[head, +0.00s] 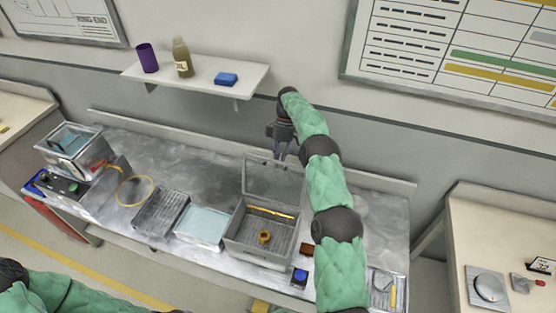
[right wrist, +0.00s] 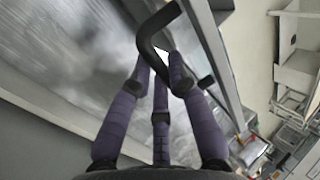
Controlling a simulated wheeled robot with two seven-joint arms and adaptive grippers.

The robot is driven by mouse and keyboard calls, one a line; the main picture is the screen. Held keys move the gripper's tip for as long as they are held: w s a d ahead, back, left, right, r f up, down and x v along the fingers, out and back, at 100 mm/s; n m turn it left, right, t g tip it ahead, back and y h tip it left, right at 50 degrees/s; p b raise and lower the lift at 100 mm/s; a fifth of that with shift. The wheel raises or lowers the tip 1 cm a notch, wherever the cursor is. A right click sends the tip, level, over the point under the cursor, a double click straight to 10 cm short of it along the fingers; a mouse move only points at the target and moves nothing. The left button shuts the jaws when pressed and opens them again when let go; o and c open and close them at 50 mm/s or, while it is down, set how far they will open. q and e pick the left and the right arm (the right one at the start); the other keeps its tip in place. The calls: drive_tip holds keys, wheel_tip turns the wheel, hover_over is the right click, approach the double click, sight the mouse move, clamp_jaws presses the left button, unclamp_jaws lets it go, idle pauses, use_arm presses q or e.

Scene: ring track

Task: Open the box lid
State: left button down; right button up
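The grey box (head: 259,251) stands on the workbench with its lid (head: 272,181) raised, standing roughly upright at the back edge. Inside the box are a yellow-brown rod and a small gold ring-shaped piece (head: 264,237). My right gripper (head: 281,149) is at the top edge of the lid. In the right wrist view its purple fingers (right wrist: 160,68) close in around the bend of a dark handle (right wrist: 153,36) on the lid, one fingertip on each side. My left arm shows at the bottom left of the head view; its gripper is out of the picture.
Left of the box are a pale blue tray (head: 202,227), a dark ribbed tray (head: 161,213), a yellow ring (head: 134,191) and a clear bin (head: 75,150). A shelf (head: 205,76) hangs on the wall behind. A blue-topped piece (head: 300,276) sits right of the box.

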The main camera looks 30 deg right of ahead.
drive_tip(key=o, duration=0.5)
drive_tip(key=shift+d+f, duration=0.2)
drive_tip(key=shift+f, duration=0.75)
drive_tip(key=shift+c, duration=0.2)
use_arm(q)
drive_tip(key=shift+w+d, duration=0.25)
use_arm(e)
drive_tip(key=shift+w+d+r, duration=0.25)
drive_tip(key=shift+w, duration=0.15)
drive_tip(key=shift+r, duration=0.15)
wheel_tip(320, 180, up, 10)
drive_tip(key=shift+a, duration=0.1)
